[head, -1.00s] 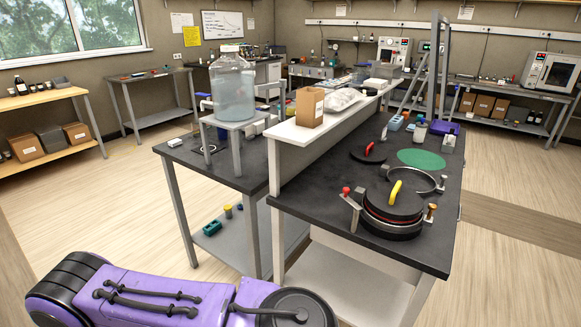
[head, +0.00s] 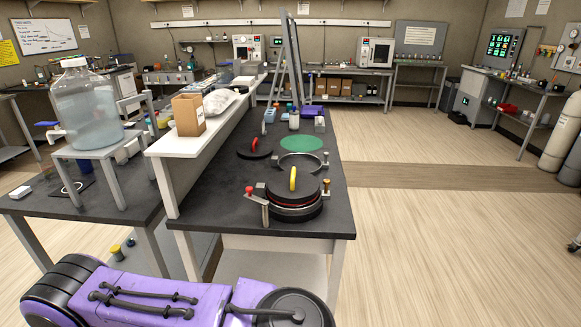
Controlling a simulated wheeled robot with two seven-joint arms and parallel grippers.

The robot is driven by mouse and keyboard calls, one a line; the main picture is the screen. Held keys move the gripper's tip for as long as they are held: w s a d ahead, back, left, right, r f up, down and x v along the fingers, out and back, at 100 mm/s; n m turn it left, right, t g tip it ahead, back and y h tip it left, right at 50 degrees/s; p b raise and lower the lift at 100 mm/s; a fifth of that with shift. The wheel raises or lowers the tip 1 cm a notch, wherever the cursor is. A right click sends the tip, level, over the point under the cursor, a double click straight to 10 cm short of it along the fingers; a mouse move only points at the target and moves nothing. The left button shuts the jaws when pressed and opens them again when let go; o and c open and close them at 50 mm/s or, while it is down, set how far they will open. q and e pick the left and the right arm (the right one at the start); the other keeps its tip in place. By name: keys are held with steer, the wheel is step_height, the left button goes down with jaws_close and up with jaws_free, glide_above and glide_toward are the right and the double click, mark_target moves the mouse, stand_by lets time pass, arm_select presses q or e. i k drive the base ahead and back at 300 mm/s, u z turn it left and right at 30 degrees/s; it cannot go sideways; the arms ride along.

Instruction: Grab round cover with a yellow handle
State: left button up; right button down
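The round cover (head: 294,190) is black and has a yellow handle (head: 293,178) standing up on its top. It sits on a round black port (head: 293,213) with a red ring showing between them, near the front right of the dark bench. A clamp with a red knob (head: 249,190) stands at the port's left, and one with an orange-brown knob (head: 326,184) at its right. Part of my purple arm crosses the bottom of the head view, in front of the bench. Neither of my grippers is in view.
Behind the cover on the bench (head: 215,207) lie an open metal ring (head: 301,163), a green disc (head: 302,144) and a black cover with a red handle (head: 255,153). A raised white shelf (head: 176,146) with a cardboard box (head: 188,114) runs along the left. Open floor (head: 440,240) lies to the right.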

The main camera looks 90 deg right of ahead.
mark_target(293, 184)
steer(key=z, duration=2.75)
